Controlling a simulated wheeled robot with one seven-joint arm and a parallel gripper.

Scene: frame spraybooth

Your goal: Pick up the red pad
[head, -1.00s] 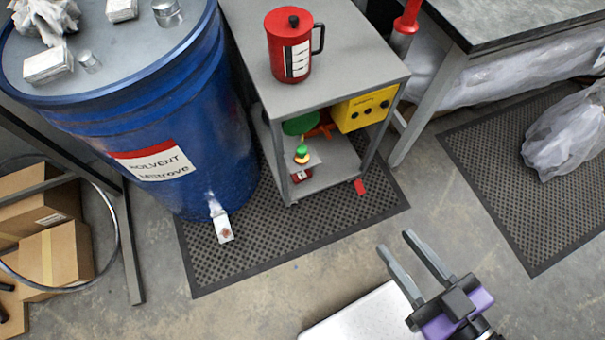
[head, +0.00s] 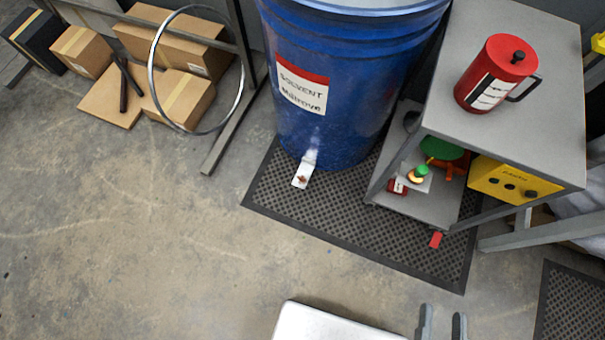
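A small red pad (head: 435,240) lies at the lower front corner of the grey cart, just over the black mat. My gripper (head: 441,322) shows only its two grey fingers at the bottom edge. The fingers are apart with nothing seen between them. They are below the red pad in the picture and clear of it. The rest of my gripper is out of view.
A grey cart (head: 455,112) carries a red canister (head: 494,72) on top and a yellow box (head: 507,184) below. A blue solvent drum (head: 345,110) stands left of it, with a perforated mat (head: 330,217) beneath. Cardboard boxes (head: 172,48) lie upper left. The left floor is clear.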

